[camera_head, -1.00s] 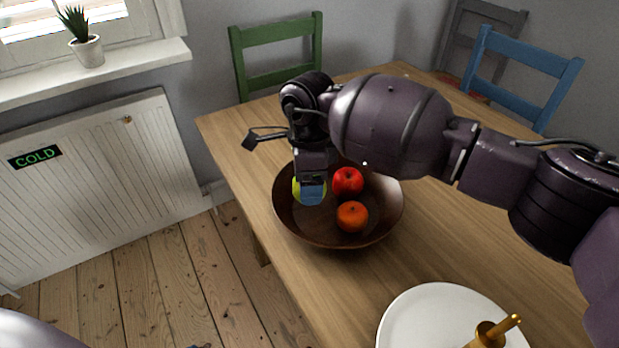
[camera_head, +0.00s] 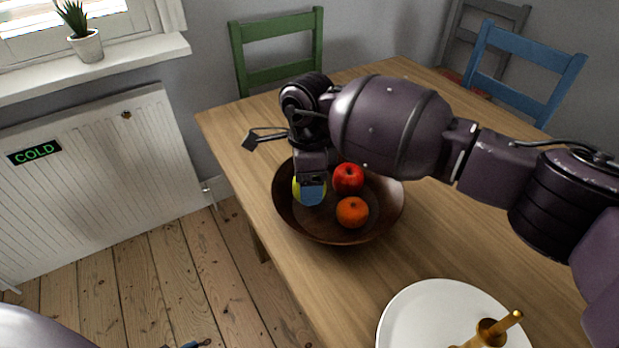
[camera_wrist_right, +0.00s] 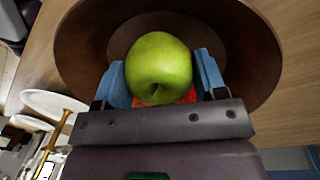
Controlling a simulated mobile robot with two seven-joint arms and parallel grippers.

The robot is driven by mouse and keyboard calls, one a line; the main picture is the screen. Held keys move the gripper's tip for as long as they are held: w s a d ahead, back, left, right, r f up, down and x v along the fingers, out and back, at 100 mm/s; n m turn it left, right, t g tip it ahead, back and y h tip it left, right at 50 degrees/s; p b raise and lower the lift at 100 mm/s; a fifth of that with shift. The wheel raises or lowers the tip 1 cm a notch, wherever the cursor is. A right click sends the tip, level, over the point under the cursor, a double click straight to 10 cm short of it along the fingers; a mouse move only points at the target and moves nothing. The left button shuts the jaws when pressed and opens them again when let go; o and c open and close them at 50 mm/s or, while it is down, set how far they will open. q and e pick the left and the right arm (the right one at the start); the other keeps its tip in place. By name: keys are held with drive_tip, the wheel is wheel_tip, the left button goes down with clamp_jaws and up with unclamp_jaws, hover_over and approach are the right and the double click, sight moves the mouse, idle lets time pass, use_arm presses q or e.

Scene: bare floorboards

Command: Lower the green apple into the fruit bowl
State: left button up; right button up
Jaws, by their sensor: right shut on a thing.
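The green apple (camera_head: 297,189) is held between the blue fingers of my right gripper (camera_head: 311,195), inside the rim of the dark brown fruit bowl (camera_head: 310,231). The right wrist view shows the apple (camera_wrist_right: 158,62) with a finger on each side and the bowl (camera_wrist_right: 85,50) around and behind it. I cannot tell whether the apple touches the bowl's bottom. In the bowl, a red apple (camera_head: 348,178) and an orange fruit (camera_head: 352,212) lie to the right of the gripper. A small blue and dark tip at the head view's bottom edge may be my left gripper (camera_head: 190,344).
The wooden table (camera_head: 300,268) carries a white plate (camera_head: 405,310) with a brass-coloured object (camera_head: 490,332) near the front. A green chair (camera_head: 277,74) and a blue chair (camera_head: 524,72) stand behind the table. A radiator (camera_head: 100,190) is at left.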

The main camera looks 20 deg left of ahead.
drive_tip(key=shift+f+b, duration=0.3)
drive_tip(key=shift+f, duration=1)
idle(0.7)
drive_tip(key=o, duration=1)
